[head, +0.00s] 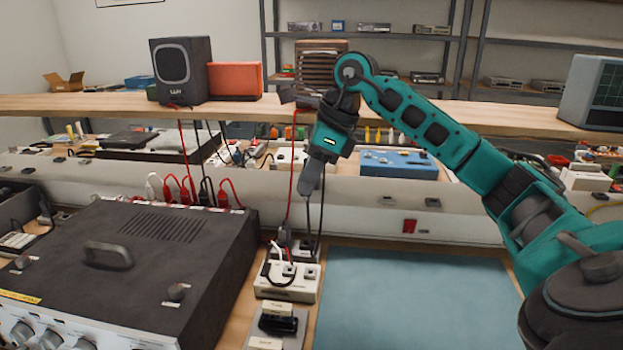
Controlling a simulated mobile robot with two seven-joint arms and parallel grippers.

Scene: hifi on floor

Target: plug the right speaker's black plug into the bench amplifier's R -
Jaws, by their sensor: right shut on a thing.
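The bench amplifier (190,240) is the large dark box at the left. Several plugs, white, red and black, stand along its back edge, with a black plug (206,192) among red ones. The terminals and their R - label cannot be made out. My right gripper (308,192) points down, right of the amplifier's back corner, above a white power strip. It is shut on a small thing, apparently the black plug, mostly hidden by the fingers. A dark cable (322,215) hangs beside the fingertips. The left speaker (180,70) stands on the shelf. My left gripper is out of view.
The white power strip (287,281) with black plugs and leads stands right of the amplifier. A red cable (291,165) hangs close left of my gripper. A blue-grey mat (415,300) lies clear at the right. The wooden shelf (440,112) crosses behind my arm.

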